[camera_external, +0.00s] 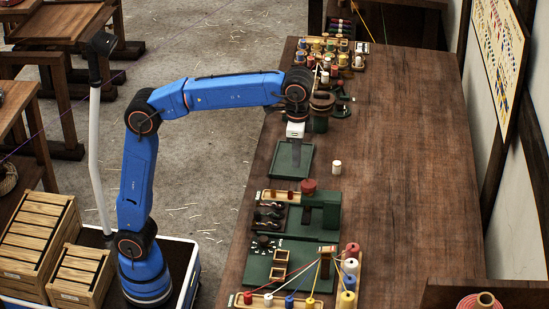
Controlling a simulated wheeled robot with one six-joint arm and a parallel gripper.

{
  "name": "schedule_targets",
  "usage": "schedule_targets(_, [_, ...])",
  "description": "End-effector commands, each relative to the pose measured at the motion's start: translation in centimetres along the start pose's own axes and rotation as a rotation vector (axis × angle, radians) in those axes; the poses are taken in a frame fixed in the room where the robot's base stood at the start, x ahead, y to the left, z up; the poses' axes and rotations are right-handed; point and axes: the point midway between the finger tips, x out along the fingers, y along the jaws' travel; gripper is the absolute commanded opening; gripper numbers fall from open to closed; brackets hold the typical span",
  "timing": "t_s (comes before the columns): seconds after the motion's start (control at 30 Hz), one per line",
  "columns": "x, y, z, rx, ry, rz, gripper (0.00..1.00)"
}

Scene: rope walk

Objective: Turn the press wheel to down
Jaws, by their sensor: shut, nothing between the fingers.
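My gripper (296,148) hangs pointing down over the dark green tray at the left part of the workbench. Its fingers are small and dark here, shut with nothing between them. A dark green press-like device (322,207) stands nearer the camera, with a round red-brown knob or wheel (309,186) on top. My gripper is apart from it, farther back along the bench. I cannot tell from this view which way the wheel is turned.
The green tray (303,171) lies below my gripper. A small white spool (337,167) stands right of it. A brown C-shaped piece on a green block (320,118) is close behind my gripper. Thread spools (349,266) crowd the near end. The bench's right side (420,150) is clear.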

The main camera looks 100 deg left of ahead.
Motion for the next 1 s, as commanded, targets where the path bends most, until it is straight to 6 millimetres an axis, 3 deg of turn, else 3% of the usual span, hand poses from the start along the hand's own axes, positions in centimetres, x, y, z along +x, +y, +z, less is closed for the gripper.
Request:
schedule_targets(0.17, [-0.1,0.5,-0.1,0.002,0.001,0.000,0.00])
schedule_targets(0.47, [-0.7,3.6,-0.7,0.001,-0.001,0.000,0.00])
schedule_targets(1.0, [4.8,3.5,-0.6,0.000,-0.002,0.000,0.00])
